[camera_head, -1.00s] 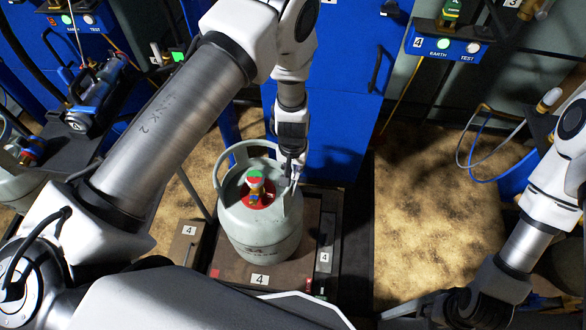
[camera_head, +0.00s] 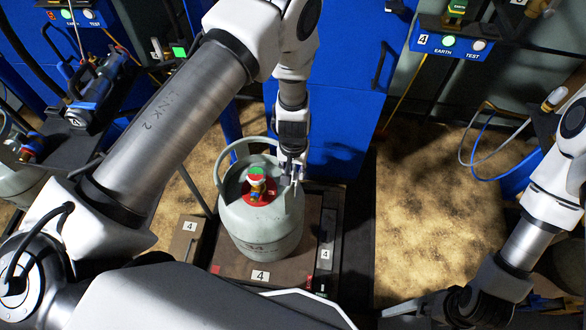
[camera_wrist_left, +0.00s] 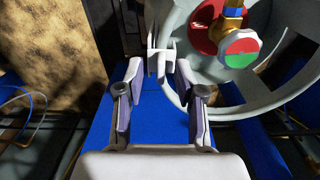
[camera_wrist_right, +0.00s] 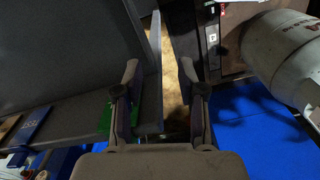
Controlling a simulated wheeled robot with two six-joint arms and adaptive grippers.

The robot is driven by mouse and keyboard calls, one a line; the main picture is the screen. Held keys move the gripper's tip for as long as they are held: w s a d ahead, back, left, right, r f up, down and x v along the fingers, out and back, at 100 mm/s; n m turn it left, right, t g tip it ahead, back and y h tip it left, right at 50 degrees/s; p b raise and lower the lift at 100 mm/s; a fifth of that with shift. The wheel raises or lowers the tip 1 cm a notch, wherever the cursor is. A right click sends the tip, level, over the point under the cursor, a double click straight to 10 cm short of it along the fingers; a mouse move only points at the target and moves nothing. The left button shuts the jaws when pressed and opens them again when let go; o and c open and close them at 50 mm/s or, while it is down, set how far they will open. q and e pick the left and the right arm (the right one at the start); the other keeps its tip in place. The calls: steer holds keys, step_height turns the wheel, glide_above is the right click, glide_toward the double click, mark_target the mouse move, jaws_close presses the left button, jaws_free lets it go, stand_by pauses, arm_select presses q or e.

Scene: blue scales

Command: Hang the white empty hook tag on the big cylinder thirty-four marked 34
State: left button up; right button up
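The big grey cylinder (camera_head: 262,232) stands upright on the scale platform, with a red-and-green valve knob inside its collar. Its marking is too small to read in the head view. My left gripper (camera_head: 291,178) is at the right side of the collar, fingers pointing down. In the left wrist view its fingers (camera_wrist_left: 159,72) are apart. The white tag (camera_wrist_left: 160,62) shows just beyond and between the fingertips, at the collar rim; it seems to hang there, but its hook contact is unclear. My right gripper (camera_wrist_right: 158,75) is open and empty, low at the right, away from the cylinder.
The scale platform (camera_head: 232,268) carries number 4 labels. A blue cabinet (camera_head: 345,120) stands right behind the cylinder. A blue EARTH/TEST box (camera_head: 450,45) is at upper right, with a looped hose (camera_head: 470,150) below. The sandy floor (camera_head: 430,210) right of the scale is clear.

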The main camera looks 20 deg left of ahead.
arm_select(q)
steer(key=shift+r+p, duration=3.45)
steer(key=shift+r, duration=0.35)
steer(key=shift+f, duration=0.1)
steer(key=s+a, duration=0.3)
steer(key=s, duration=0.8)
steer(key=s+a+m, duration=0.1)
steer(key=s+a, duration=0.3)
steer(key=s, duration=0.8)
steer(key=shift+f, duration=0.45)
